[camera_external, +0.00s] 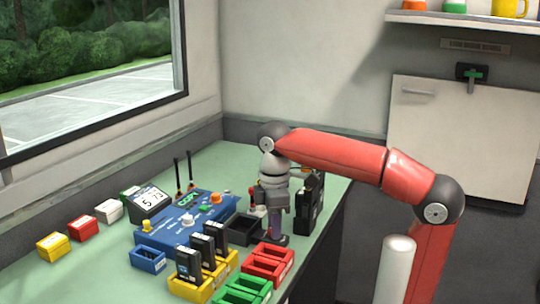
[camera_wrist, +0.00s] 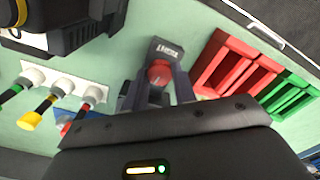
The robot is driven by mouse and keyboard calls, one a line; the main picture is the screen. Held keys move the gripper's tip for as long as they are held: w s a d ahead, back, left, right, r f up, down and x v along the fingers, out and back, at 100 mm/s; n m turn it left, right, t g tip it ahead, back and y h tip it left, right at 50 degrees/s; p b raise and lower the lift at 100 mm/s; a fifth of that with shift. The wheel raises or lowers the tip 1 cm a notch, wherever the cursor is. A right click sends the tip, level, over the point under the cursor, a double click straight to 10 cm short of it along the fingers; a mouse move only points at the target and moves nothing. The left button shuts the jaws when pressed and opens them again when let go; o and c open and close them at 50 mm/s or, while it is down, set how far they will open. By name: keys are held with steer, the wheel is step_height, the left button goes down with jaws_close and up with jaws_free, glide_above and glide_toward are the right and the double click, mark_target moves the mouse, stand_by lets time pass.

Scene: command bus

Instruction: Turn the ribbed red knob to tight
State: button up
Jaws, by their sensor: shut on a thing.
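The red knob (camera_wrist: 160,72) shows between the fingertips of my gripper (camera_wrist: 161,80) in the wrist view. It sits beside a dark block with pale lettering (camera_wrist: 167,49), too small and tilted to read surely. My gripper is shut on the knob, with one finger on each side. In the external view my gripper (camera_external: 277,222) points down at the green counter, left of the black radio (camera_external: 308,205). The knob cannot be made out there, and its ribs and turn angle are unclear.
A red slotted holder (camera_external: 268,262) and a green one (camera_external: 243,290) stand in front. A yellow holder with black radios (camera_external: 203,250), a black tray (camera_external: 243,229) and a blue console (camera_external: 185,222) are left. Capped cable plugs (camera_wrist: 62,88) lie left in the wrist view.

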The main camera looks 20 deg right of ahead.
steer(key=m, duration=0.3)
steer(key=shift+m+p, duration=0.3)
steer(key=shift+p, duration=0.1)
steer(key=m, duration=0.4)
steer(key=shift+m, duration=0.3)
steer(key=m, duration=0.4)
steer(key=shift+m, duration=0.3)
steer(key=m, duration=0.4)
steer(key=shift+m, duration=0.3)
steer(key=m, duration=1.1)
steer(key=shift+m, duration=0.3)
steer(key=m, duration=0.4)
steer(key=shift+m, duration=0.3)
